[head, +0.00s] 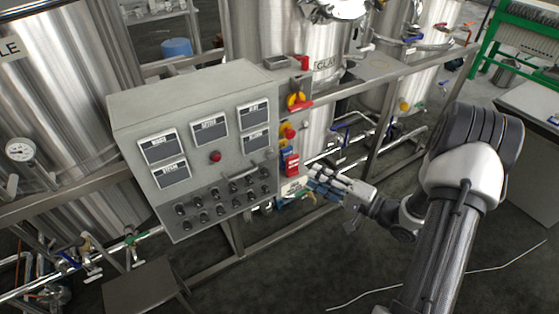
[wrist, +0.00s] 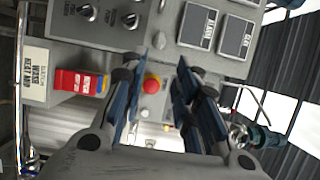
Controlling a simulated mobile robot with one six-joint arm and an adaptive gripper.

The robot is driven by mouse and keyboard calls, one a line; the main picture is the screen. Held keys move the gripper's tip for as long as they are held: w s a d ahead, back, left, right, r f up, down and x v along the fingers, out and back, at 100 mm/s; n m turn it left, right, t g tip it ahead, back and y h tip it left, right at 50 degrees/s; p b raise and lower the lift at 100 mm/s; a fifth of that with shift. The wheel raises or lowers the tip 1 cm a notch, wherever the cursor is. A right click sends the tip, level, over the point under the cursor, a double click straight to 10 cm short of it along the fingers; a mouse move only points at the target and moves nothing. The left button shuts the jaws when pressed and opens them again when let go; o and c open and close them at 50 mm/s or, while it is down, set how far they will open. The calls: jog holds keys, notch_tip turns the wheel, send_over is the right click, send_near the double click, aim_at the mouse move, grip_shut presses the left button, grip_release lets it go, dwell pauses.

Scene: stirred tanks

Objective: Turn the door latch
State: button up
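My gripper (head: 313,180) is at the right side of the grey control cabinet (head: 185,105), low down. In the wrist view its blue-padded fingers (wrist: 161,60) are spread apart with nothing held between them. A red round button (wrist: 152,84) shows in the gap between the fingers, on the cabinet side beyond them. I cannot tell for sure which part is the door latch.
A red and blue switch block (head: 291,162) sits close to the fingers; it also shows in the wrist view (wrist: 80,82). A white label plate (head: 293,187) is below it. Steel tanks (head: 60,110), rails and pipes stand around. The floor at front right (head: 400,260) is mostly clear.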

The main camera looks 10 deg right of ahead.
aim_at(275, 157)
jog(key=b+x, duration=0.2)
jog(key=x, duration=1.1)
jog(key=shift+w+a, duration=0.15)
jog(key=shift+w, duration=0.1)
jog(key=shift+c, duration=0.2)
grip_shut()
